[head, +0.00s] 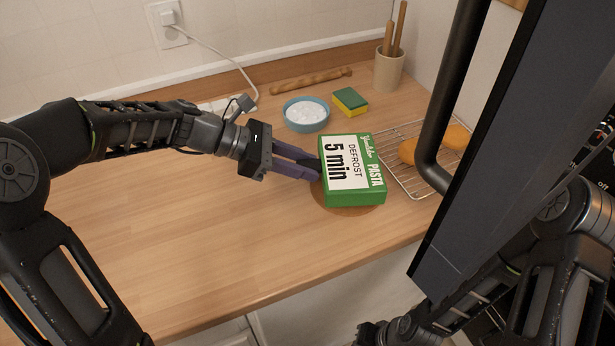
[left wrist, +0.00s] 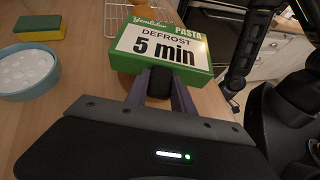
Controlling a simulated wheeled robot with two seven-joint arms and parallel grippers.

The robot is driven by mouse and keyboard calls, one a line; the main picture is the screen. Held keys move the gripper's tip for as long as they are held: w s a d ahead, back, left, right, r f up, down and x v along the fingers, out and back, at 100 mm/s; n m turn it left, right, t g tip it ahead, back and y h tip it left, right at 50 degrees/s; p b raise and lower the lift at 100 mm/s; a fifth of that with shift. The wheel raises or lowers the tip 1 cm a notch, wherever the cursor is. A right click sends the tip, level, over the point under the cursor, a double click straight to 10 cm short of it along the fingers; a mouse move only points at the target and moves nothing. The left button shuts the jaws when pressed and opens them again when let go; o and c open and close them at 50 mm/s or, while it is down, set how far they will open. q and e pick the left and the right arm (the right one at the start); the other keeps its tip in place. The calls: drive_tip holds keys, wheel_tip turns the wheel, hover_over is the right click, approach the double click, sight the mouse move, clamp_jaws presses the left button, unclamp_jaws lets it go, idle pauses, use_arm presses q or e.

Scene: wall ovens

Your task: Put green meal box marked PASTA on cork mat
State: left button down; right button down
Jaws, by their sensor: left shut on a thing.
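The green meal box marked PASTA (head: 352,180) has a white label reading DEFROST 5 min. It is at the right part of the counter in the head view and also shows in the left wrist view (left wrist: 160,45). My left gripper (head: 314,168) is shut on its left side in the head view. Under the box, a rounded brown edge shows, which looks like the cork mat (head: 343,210); the box hides most of it. I cannot tell whether the box touches it. My right arm is at the lower right; its gripper fingers are not visible.
A wire rack (head: 398,178) with orange-brown food stands just right of the box. Behind are a blue bowl (head: 306,128), a sponge (head: 350,101), a rolling pin (head: 310,81) and a utensil pot (head: 389,70). A dark door with a handle (head: 432,130) blocks the right. The left counter is clear.

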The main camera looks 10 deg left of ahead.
use_arm(q)
drive_tip(key=shift+f, duration=0.15)
drive_tip(key=shift+f, duration=1.8)
drive_tip(key=shift+f, duration=0.1)
drive_tip(key=c, duration=1.1)
unclamp_jaws()
drive_tip(key=b+v, duration=0.1)
drive_tip(key=v, duration=1.1)
